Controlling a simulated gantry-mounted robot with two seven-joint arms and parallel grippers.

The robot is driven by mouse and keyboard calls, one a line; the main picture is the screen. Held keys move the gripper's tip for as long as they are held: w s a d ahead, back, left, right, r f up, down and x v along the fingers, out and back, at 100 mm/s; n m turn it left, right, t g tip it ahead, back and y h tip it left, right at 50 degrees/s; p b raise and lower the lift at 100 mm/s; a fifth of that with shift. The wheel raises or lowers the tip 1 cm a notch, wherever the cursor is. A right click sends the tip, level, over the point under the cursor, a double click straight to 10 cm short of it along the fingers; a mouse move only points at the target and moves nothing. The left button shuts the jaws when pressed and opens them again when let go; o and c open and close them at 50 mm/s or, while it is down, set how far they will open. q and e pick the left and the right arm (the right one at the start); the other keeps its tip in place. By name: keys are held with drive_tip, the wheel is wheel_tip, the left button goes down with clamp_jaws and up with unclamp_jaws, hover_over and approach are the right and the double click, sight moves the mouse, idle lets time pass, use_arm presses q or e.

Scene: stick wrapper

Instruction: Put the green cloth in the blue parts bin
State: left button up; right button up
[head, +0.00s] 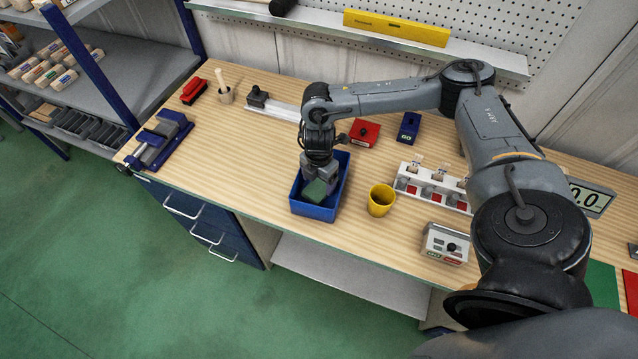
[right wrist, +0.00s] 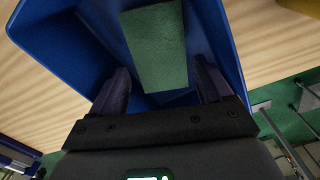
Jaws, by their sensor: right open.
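The green cloth (head: 316,191) is a folded green block inside the blue parts bin (head: 325,213), which stands near the front edge of the workbench. My right gripper (head: 318,184) reaches down into the bin from above. In the right wrist view the green cloth (right wrist: 156,50) shows ahead of and between the two fingers (right wrist: 160,84), with the blue bin walls (right wrist: 60,35) around it. The fingers are spread, with gaps between them and the cloth. How the cloth touches the bin floor is hard to tell. My left gripper is not in view.
A yellow cup (head: 381,201) stands just right of the bin. A red box (head: 364,133), a blue block (head: 409,127) and a white switch rack (head: 432,187) lie behind and to the right. A vise (head: 160,140) sits at the left end. The bench left of the bin is clear.

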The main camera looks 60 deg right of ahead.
sight(319, 187)
wheel_tip(319, 187, up, 9)
drive_tip(key=p, duration=0.3)
drive_tip(key=shift+p, duration=0.4)
drive_tip(key=shift+r, duration=0.1)
